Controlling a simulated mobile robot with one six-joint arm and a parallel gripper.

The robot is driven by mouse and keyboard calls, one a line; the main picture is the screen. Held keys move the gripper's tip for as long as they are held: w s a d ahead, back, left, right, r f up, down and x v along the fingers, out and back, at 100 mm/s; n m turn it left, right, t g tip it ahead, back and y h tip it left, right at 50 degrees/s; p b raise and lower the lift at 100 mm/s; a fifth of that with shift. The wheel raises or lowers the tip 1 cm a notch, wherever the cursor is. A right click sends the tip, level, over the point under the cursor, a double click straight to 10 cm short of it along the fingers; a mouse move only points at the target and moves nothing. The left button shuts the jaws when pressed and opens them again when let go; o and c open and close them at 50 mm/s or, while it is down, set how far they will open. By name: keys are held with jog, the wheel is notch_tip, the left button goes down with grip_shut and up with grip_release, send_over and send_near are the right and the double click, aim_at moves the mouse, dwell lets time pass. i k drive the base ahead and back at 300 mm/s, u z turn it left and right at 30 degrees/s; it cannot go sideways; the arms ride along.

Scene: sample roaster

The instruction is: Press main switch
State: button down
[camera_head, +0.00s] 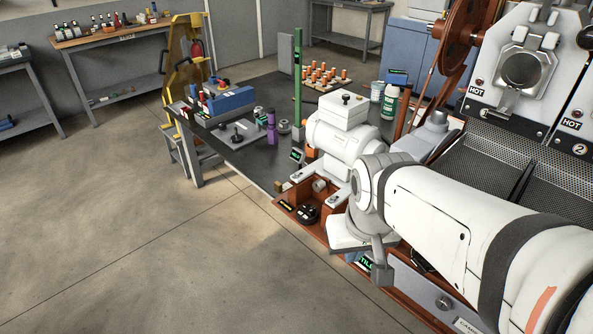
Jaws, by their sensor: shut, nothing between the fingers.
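My white arm reaches in from the lower right across the front of the roaster bench. At its far end my gripper (383,279) points down as a narrow grey shape, small and partly lost against the arm, with nothing seen in it. It is beside the front edge of the brown base (409,307). A black round fitting (307,213) sits on the left end of that base, left of my gripper and apart from it. I cannot tell which part is the main switch; my arm covers much of the roaster's front.
A white motor-like housing (341,136) stands behind my arm's end. The dark table (254,158) beyond holds a blue device (232,99), a purple cylinder (271,128) and a rack of orange-topped pieces (322,84). Roaster fronts marked HOT (523,70) stand at right. The floor at left is clear.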

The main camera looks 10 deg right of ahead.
aim_at(305, 209)
jog(key=u, duration=0.5)
jog(key=k, duration=0.15)
jog(key=z, duration=2.5)
jog(key=k, duration=1.35)
jog(key=u, duration=1.3)
jog(key=i, duration=1.65)
jog(key=u, duration=0.1)
